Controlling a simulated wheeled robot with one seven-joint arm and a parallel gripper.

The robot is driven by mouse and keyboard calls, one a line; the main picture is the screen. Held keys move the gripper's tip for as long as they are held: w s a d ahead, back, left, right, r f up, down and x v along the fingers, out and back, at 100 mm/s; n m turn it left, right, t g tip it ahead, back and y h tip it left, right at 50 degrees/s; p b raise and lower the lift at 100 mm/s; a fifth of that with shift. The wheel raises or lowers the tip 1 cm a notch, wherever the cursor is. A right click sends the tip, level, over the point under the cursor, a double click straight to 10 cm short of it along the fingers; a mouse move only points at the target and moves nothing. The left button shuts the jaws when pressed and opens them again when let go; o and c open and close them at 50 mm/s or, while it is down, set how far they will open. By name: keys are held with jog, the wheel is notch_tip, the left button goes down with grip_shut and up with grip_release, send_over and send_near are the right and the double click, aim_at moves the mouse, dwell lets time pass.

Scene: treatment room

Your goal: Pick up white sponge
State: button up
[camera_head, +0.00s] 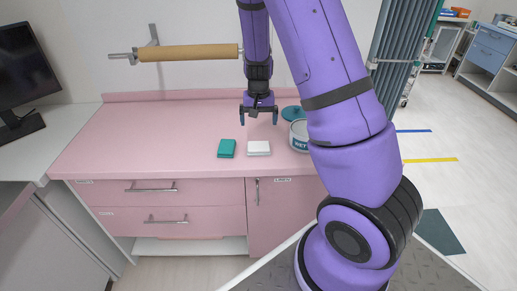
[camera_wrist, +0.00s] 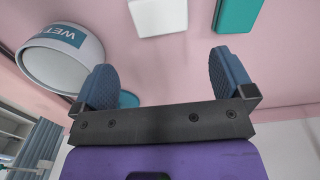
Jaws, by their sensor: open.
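The white sponge (camera_head: 258,148) lies flat near the front of the pink counter, just right of a teal sponge (camera_head: 227,149). My gripper (camera_head: 259,119) is open and empty above the counter, behind the white sponge in the head view. It points down, and I see a gap between it and the sponge. In the wrist view the white sponge (camera_wrist: 158,15) is at the top edge, partly cut off, beyond the two blue fingertips. The fingers are spread apart with nothing between them.
A white tub marked "WET" (camera_head: 299,138) stands right of the white sponge, partly hidden by my arm. A teal round lid (camera_head: 291,113) lies behind it. A paper roll (camera_head: 188,52) hangs on the wall. The pink counter (camera_head: 150,135) is clear on the left.

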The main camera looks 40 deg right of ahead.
aim_at(259, 145)
notch_tip(259, 145, down, 11)
jog(key=shift+s+a+r, duration=0.1)
dwell(0.6)
jog(key=shift+c, duration=0.5)
jog(key=c, duration=0.6)
jog(key=shift+r, duration=0.1)
